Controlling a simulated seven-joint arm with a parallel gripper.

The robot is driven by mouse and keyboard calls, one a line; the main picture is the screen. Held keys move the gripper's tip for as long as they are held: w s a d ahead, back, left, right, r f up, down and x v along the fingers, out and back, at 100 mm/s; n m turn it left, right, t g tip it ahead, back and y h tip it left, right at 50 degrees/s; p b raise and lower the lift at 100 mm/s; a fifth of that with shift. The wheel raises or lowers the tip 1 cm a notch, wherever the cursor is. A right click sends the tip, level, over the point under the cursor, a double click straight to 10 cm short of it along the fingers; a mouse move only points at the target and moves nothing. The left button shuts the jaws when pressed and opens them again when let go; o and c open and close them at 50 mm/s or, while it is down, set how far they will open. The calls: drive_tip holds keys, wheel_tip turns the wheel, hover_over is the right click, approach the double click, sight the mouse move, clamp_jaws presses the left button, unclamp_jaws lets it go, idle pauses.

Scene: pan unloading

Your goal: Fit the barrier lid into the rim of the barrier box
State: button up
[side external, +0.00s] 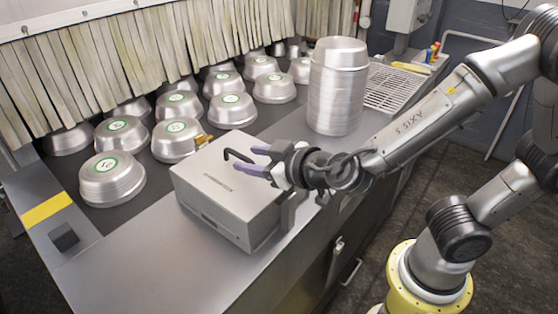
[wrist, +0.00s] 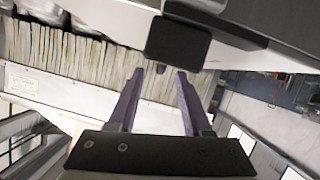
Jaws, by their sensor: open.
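The grey barrier box (side external: 205,214) stands on the metal counter in the side external view. A flat grey top, which looks like the barrier lid (side external: 205,170), covers it; I cannot tell whether it sits fully in the rim. A thin black bent handle (side external: 236,154) rises from the top. My gripper (side external: 246,159) is open, its purple fingers just above the top beside the handle. The far part of the top is partly hidden by my gripper. In the wrist view my gripper (wrist: 160,72) is open and empty, with a dark block (wrist: 178,43) just beyond the fingertips.
Several metal pans with green labels (side external: 112,178) stand on the dark belt behind and left of the box. A tall pan stack (side external: 338,90) stands behind my gripper. A strip curtain (side external: 110,60) hangs at the back. The front counter (side external: 150,255) is mostly clear.

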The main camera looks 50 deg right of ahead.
drive_tip(key=v, duration=0.9)
drive_tip(key=shift+s+r, duration=0.15)
drive_tip(key=shift+s, duration=0.05)
drive_tip(key=shift+w+d, duration=0.15)
drive_tip(key=shift+d, duration=0.15)
drive_tip(key=d+r+m+g+h, duration=0.2)
drive_tip(key=d+m+h, duration=0.35)
drive_tip(key=d, duration=0.65)
drive_tip(key=s+d+f+m+g, duration=0.1)
drive_tip(key=s+d+m+g, duration=0.4)
drive_tip(key=d, duration=0.3)
drive_tip(key=s+a+f+n+g+y, duration=0.1)
drive_tip(key=s+a+n+y, duration=0.5)
drive_tip(key=s+a+n, duration=0.1)
drive_tip(key=shift+a+f+n+y, duration=0.4)
drive_tip(key=shift+a+n, duration=0.4)
drive_tip(key=shift+n, duration=0.25)
